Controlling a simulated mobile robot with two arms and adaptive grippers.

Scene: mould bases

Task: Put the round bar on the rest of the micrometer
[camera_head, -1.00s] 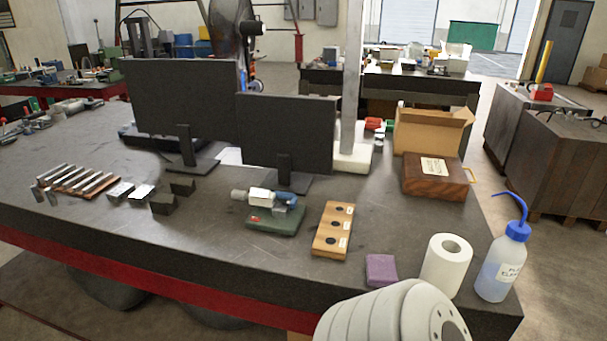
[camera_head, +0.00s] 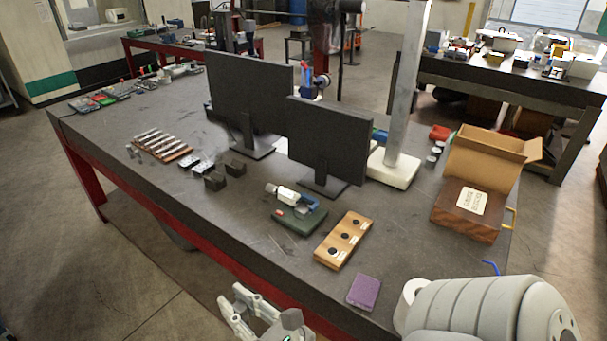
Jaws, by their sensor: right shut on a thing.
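The micrometer (camera_head: 289,195) has a pale thimble and a blue frame and lies at a slant over a dark green base (camera_head: 298,221) in the middle of the table. My right gripper (camera_head: 262,318) is at the bottom edge of the view, in front of the table edge and apart from the micrometer. It is partly cut off by the frame. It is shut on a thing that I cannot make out. I cannot pick out the round bar for certain. My left gripper is not in view.
A wooden block (camera_head: 343,240) with dark round spots lies right of the micrometer, a purple pad (camera_head: 364,292) in front. Two dark screens (camera_head: 328,142) stand behind. A brown rack (camera_head: 178,155) with several metal bars lies left. A wooden box (camera_head: 465,220) stands right.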

